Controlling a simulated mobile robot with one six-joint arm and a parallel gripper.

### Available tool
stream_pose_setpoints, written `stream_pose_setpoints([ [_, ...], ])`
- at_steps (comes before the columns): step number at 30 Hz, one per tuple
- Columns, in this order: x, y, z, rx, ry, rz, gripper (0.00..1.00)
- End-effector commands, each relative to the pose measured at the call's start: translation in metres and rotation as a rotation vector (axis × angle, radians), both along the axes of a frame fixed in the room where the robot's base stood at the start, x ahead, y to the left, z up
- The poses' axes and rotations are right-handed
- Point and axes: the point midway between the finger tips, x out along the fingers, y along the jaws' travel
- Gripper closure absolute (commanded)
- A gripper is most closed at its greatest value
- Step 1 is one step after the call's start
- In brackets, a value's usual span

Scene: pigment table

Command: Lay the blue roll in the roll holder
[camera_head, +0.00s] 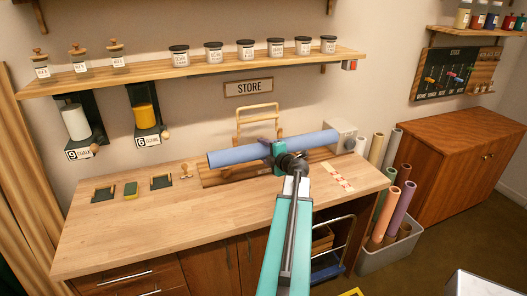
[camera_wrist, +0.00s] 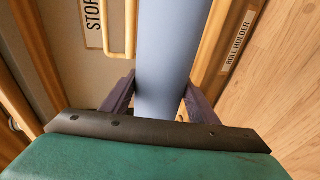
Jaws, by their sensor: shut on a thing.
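The blue roll (camera_head: 235,155) is a long pale-blue cylinder, held level across the back of the table. My gripper (camera_head: 278,155) is shut on it near its middle. In the wrist view the roll (camera_wrist: 165,50) runs between the two dark fingers of my gripper (camera_wrist: 150,97). The roll holder (camera_head: 218,178) is a wooden stand at the back of the table with a grey block at its right end. The roll is over or in front of it; I cannot tell whether they touch. A roll holder label (camera_wrist: 237,42) shows beside the roll in the wrist view.
A shelf with jars (camera_head: 245,50) runs above the table (camera_head: 140,225). Pads and small tools lie at the table's left. A white bin (camera_head: 385,255) of coloured rolls stands right of the table, beside a wooden cabinet (camera_head: 450,160). The table's front left is clear.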

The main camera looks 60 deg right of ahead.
Motion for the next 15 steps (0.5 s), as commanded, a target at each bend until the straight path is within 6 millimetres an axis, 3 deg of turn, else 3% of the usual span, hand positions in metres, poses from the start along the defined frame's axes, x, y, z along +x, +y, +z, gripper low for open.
stream_pose_setpoints([
  [15, 0.0088, -0.0032, -0.0045, -0.001, -0.001, 0.003, 0.73],
])
